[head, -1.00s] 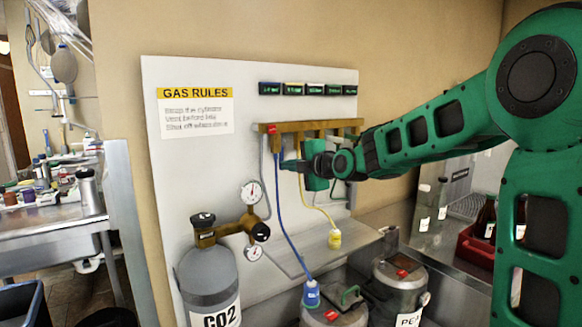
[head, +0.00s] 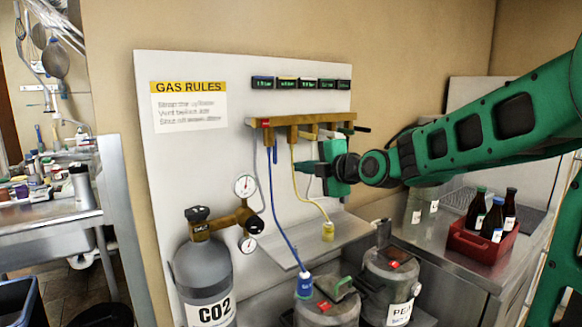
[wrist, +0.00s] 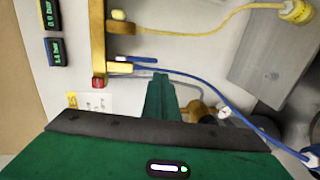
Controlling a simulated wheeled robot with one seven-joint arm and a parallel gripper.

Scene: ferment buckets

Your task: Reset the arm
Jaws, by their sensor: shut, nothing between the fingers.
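My gripper (head: 304,169) is shut and empty, its tip in front of the board just below the brass manifold (head: 290,122). In the wrist view the shut green fingers (wrist: 160,98) point toward the board, close to where the blue hose (wrist: 205,74) runs; I cannot tell whether they touch it. In the head view the blue hose (head: 279,220) hangs from the manifold's left side to a bucket lid. The yellow hose (head: 308,200) ends in a yellow connector (head: 328,231) at the shelf. The arm reaches in from the right.
A CO2 cylinder (head: 204,271) with gauges (head: 245,186) stands left of the hoses. Lidded metal buckets (head: 388,284) stand below the shelf. A red crate (head: 482,243) with dark bottles sits on the right counter. A row of small displays (head: 301,84) is above the manifold.

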